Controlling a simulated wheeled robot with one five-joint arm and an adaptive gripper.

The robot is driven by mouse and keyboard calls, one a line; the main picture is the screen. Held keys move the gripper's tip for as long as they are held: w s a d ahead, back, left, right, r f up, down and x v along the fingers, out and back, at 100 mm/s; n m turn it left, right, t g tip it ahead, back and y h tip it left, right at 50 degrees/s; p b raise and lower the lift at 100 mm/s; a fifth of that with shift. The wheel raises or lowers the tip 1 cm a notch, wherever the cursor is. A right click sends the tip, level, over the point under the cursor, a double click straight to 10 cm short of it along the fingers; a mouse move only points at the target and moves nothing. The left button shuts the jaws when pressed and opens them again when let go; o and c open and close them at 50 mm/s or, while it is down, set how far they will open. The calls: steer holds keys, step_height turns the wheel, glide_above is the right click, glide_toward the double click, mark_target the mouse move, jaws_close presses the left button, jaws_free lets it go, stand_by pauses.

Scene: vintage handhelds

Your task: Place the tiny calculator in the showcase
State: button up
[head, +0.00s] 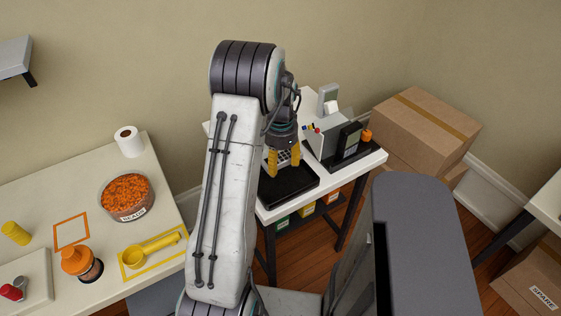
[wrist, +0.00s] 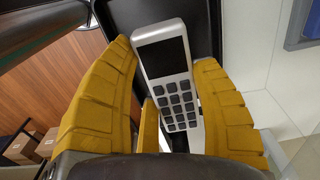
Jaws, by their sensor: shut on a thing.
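The tiny calculator (wrist: 168,76) is silver-grey with a dark screen and dark keys. My gripper (wrist: 166,105) has its yellow fingers on both sides of it and is shut on it. In the head view, my gripper (head: 284,160) points down over a black tray (head: 300,192) on the white table, with part of the calculator (head: 284,156) showing between the fingers. In the wrist view, the black tray (wrist: 128,15) lies behind the calculator. I cannot tell whether the calculator touches the tray. I cannot tell for sure which thing is the showcase.
Right of the tray, a black handheld (head: 350,138) stands on a dark base beside a small orange thing (head: 366,136). A grey printer-like device (head: 328,100) stands behind. Cardboard boxes (head: 425,120) are stacked at right. A bead bowl (head: 127,197) and a yellow scoop (head: 150,248) are on the left table.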

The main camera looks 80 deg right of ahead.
mark_target(280, 161)
steer(key=shift+a+f, duration=0.1)
steer(key=shift+f, duration=0.05)
steer(key=shift+f+b, duration=3.1)
steer(key=shift+f, duration=0.5)
steer(key=shift+f+b, duration=0.45)
steer(key=shift+f, duration=0.15)
steer(key=o, duration=1.3)
steer(key=shift+c, duration=0.2)
step_height(280, 161, up, 12)
steer(key=shift+r, duration=0.1)
steer(key=shift+a, duration=0.15)
